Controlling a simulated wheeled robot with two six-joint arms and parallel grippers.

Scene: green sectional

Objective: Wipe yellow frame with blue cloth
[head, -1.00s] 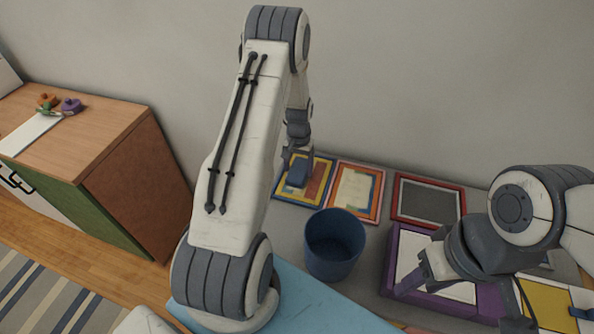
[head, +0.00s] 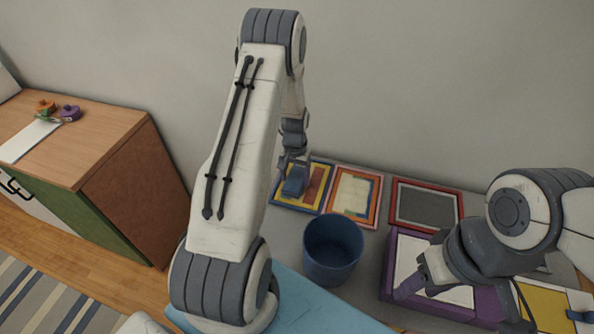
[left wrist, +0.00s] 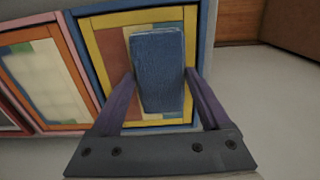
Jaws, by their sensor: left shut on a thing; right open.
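The yellow frame (head: 300,204), with a blue outer edge and a patchwork panel inside, lies flat at the back of the grey surface. It fills much of the left wrist view (left wrist: 145,17). My left gripper (head: 293,166) is shut on the blue cloth (head: 293,182), a folded block. In the left wrist view the cloth (left wrist: 158,70) lies over the frame's panel between the two purple fingers and hides part of it. Whether it presses on the panel is hard to tell. My right gripper (head: 413,280) is open and empty over the purple frame (head: 393,262).
An orange frame (head: 373,206) and a red frame (head: 427,222) lie to the right of the yellow frame. A blue bin (head: 332,250) stands in front of them. A wall is close behind. A wooden cabinet (head: 85,140) stands at the left.

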